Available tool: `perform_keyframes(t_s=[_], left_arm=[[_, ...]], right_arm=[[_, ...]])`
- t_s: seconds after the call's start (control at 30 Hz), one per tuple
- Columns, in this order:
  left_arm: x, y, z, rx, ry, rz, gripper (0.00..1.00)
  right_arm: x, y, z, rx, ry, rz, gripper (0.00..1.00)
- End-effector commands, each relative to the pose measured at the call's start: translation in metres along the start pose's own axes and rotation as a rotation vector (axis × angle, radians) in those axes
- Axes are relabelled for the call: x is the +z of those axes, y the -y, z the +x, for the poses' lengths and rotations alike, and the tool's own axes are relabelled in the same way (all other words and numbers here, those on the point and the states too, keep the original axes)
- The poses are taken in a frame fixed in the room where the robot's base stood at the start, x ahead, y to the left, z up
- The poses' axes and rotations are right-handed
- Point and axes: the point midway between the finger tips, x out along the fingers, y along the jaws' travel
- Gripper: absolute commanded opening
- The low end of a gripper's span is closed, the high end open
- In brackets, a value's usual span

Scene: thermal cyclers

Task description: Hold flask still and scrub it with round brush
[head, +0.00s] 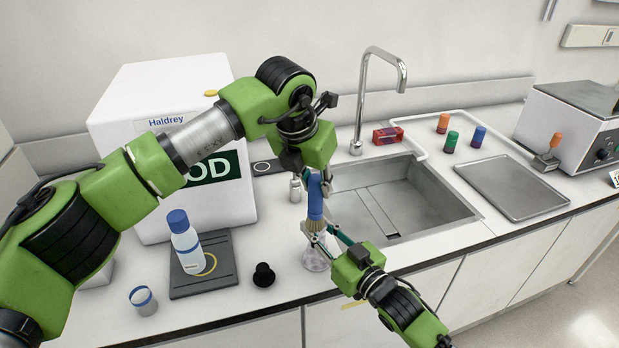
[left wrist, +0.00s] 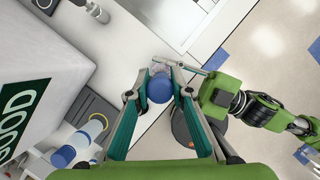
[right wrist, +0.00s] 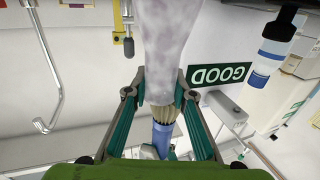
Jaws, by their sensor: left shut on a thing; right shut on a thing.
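The round brush has a blue handle (head: 315,203) and pale bristles (head: 314,227); it stands upright, bristles down. My left gripper (head: 317,184) is shut on the blue handle, whose round top (left wrist: 159,89) shows between the fingers in the left wrist view. The flask (head: 316,262) is clear with a cloudy, smudged body, upright near the counter's front edge. My right gripper (head: 317,233) is shut on its neck. In the right wrist view the bristles (right wrist: 166,111) are at the mouth of the flask (right wrist: 170,45); how far they reach inside is unclear.
A black stopper (head: 263,275), a small beaker (head: 143,301) and a blue-capped bottle (head: 185,244) on a dark pad stand left. The sink (head: 430,200) with its tap (head: 400,78) is right. The white Haldrey box (head: 120,100) stands behind my left arm.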

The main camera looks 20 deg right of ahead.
Motion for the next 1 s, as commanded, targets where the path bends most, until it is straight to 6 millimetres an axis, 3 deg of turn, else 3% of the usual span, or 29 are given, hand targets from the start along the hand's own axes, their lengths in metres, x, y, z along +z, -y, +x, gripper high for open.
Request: perform_keyframes(t_s=[0.3, 0.77, 1.0], left_arm=[[0.019, 0.020, 0.008, 0.000, -0.001, 0.000, 0.00], [-0.012, -0.012, -0.004, 0.000, -0.001, -0.001, 0.00], [0.003, 0.005, 0.002, -0.001, -0.002, 0.001, 0.00]], right_arm=[[0.000, 0.000, 0.000, 0.000, -0.001, 0.000, 0.02], [0.000, 0.000, 0.000, 0.000, -0.001, 0.000, 0.02], [0.000, 0.000, 0.000, 0.000, -0.001, 0.000, 0.02]])
